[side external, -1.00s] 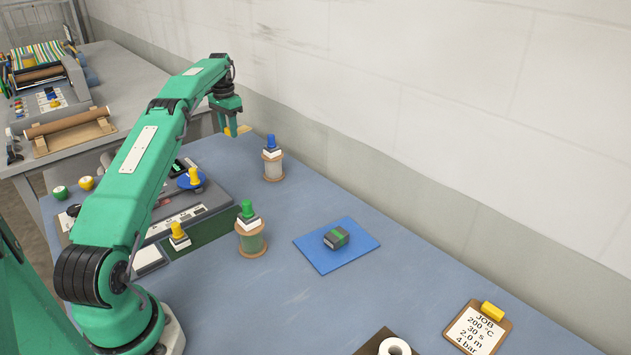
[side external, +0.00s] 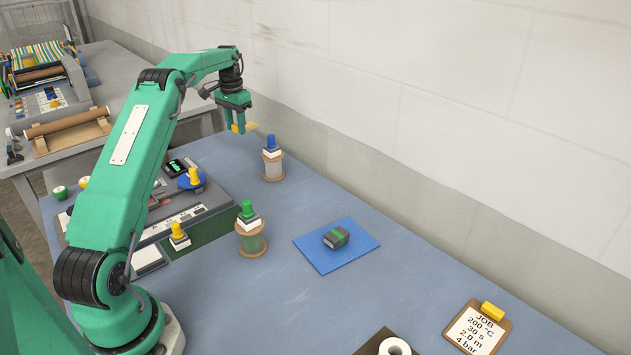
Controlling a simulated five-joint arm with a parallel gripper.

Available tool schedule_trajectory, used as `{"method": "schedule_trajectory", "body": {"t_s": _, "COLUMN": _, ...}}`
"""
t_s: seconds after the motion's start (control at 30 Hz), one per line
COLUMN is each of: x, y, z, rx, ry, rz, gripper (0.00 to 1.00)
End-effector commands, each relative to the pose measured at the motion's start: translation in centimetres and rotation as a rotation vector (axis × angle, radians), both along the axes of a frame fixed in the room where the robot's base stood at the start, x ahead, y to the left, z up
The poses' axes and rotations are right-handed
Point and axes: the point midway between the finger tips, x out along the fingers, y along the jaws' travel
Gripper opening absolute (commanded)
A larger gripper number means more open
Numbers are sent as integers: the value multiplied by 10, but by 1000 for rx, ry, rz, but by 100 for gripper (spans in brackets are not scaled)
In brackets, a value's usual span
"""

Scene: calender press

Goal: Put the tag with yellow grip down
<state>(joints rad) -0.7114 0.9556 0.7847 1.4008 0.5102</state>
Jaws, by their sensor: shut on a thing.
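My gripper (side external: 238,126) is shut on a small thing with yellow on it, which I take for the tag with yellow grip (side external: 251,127). The fingers hide much of it. It is held in the air at the far end of the blue-grey table, up and left of the spool with the blue-gripped tag (side external: 271,142). Another yellow-gripped piece (side external: 179,231) stands on a white block at the front of the grey press panel. A further yellow grip (side external: 195,176) stands on a blue disc on that panel.
A spool with a green-gripped tag (side external: 247,210) stands mid-table. A blue mat (side external: 312,255) carries a dark block with a green band (side external: 336,237). The table between is clear.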

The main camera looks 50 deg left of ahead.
Motion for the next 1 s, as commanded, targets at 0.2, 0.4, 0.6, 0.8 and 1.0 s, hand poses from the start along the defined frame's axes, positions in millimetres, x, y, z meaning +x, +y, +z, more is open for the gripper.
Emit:
{"method": "schedule_trajectory", "body": {"t_s": 0.2, "x": -2, "y": -34, "z": 14, "rx": 0, "ry": 0, "rz": 18, "gripper": 16}}
{"method": "schedule_trajectory", "body": {"t_s": 0.4, "x": -3, "y": -75, "z": 27, "rx": 0, "ry": -1, "rz": 30, "gripper": 16}}
{"method": "schedule_trajectory", "body": {"t_s": 0.6, "x": -1, "y": -132, "z": 44, "rx": 1, "ry": -2, "rz": 28, "gripper": 16}}
{"method": "schedule_trajectory", "body": {"t_s": 0.8, "x": 6, "y": -205, "z": 62, "rx": 0, "ry": -1, "rz": 2, "gripper": 16}}
{"method": "schedule_trajectory", "body": {"t_s": 1.0, "x": 11, "y": -274, "z": 77, "rx": 0, "ry": -1, "rz": -40, "gripper": 16}}
